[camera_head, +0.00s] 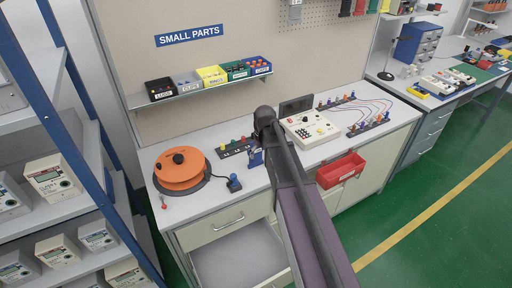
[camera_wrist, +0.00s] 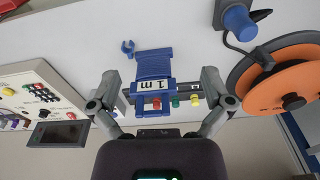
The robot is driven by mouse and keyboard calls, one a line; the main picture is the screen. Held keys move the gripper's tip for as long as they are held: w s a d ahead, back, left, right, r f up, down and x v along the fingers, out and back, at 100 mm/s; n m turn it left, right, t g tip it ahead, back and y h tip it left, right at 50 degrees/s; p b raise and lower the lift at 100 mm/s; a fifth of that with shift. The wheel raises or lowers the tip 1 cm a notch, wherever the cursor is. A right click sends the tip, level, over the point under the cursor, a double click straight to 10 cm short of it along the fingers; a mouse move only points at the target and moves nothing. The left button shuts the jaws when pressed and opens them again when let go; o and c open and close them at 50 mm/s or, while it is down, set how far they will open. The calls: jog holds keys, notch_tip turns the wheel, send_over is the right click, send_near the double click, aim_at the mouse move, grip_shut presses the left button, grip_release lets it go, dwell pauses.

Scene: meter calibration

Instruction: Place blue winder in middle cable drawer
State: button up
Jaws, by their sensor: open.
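The blue winder (camera_wrist: 153,66) bears a white "1 m" label and lies on the bench top in the wrist view. In the head view a blue part of it (camera_head: 256,158) shows beside my gripper (camera_head: 264,132), which hides the rest. In the wrist view my gripper (camera_wrist: 160,88) is open, with one finger on each side of the winder and gaps between. An open drawer (camera_head: 238,258) below a closed drawer front (camera_head: 228,224) looks empty; its label is not visible, and the picture edge cuts it off.
An orange cable reel (camera_head: 182,168) and a blue-knobbed device (camera_head: 234,184) stand left of my gripper. A terminal strip (camera_head: 236,146) lies behind it. A cream meter (camera_head: 309,129) and a red bin (camera_head: 341,170) are to the right. A shelf of small bins (camera_head: 208,88) hangs above.

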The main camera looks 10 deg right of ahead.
jog(key=w+r+n+p, duration=0.1)
jog(key=w+r+p, duration=0.7)
jog(key=r+p, duration=0.2)
jog(key=shift+d+r, duration=0.2)
jog(key=shift+r, duration=0.65)
jog(key=shift+f, duration=0.1)
jog(key=b, duration=0.8)
send_over(256, 154)
jog(key=f, duration=0.8)
jog(key=shift+w+d+f, duration=0.15)
jog(key=shift+w+d, duration=0.15)
jog(key=shift+d, duration=0.05)
jog(key=shift+f+b, duration=0.15)
jog(key=shift+b, duration=0.25)
jog(key=shift+w+a+f+b, duration=0.15)
jog(key=shift+f+b, duration=1.1)
jog(key=shift+w+a+f+b, duration=0.1)
jog(key=shift+a+f+b, duration=0.05)
jog(key=shift+f+b, duration=1.1)
jog(key=c, duration=1.2)
